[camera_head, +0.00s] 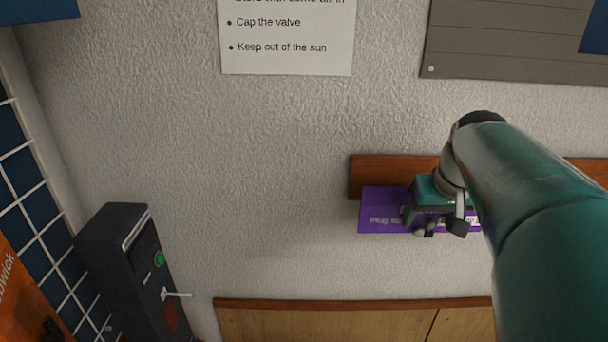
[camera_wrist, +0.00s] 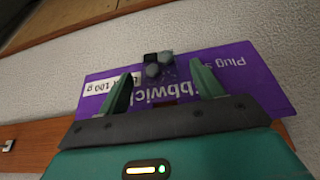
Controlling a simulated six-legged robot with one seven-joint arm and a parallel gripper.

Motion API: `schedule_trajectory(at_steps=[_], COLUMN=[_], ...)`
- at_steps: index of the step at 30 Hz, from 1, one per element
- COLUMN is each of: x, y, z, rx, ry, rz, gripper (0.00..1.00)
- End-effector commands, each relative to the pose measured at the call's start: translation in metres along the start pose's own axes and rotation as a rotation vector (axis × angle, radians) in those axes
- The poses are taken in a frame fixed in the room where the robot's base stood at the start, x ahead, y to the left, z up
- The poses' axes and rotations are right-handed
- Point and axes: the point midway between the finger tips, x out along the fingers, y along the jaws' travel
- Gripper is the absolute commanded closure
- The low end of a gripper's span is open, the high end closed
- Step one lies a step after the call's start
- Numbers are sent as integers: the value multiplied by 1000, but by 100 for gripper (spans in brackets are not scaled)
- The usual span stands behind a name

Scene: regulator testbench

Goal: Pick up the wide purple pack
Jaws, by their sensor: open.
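The wide purple pack (camera_head: 381,210) is in front of the white wall, just below and overlapping a brown wooden strip in the head view. It fills the middle of the wrist view (camera_wrist: 235,72), with its white lettering upside down. My gripper (camera_head: 432,222) is at the pack in the head view and hides part of its right half. In the wrist view my gripper (camera_wrist: 164,76) is open, with its two green fingers apart over the pack's face. Small grey and black pieces (camera_wrist: 157,65) show between the fingertips; I cannot tell what they are. Contact is unclear.
The brown wooden strip (camera_head: 372,171) runs along the wall behind the pack. A wooden cabinet (camera_head: 330,322) is below. A dark box with a green button (camera_head: 135,265) stands at the lower left. A paper notice (camera_head: 287,38) hangs above. The wall between is clear.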

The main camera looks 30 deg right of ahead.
Motion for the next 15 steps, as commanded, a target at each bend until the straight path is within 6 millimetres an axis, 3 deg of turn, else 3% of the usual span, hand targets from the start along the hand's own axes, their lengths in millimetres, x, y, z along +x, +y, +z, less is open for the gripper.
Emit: schedule_trajectory(at_steps=[1,9,15], x=[0,0,-1], y=[0,0,0], z=[0,0,0], rx=[0,0,0], ry=[0,0,0], rz=[0,0,0], gripper=[34,84,87])
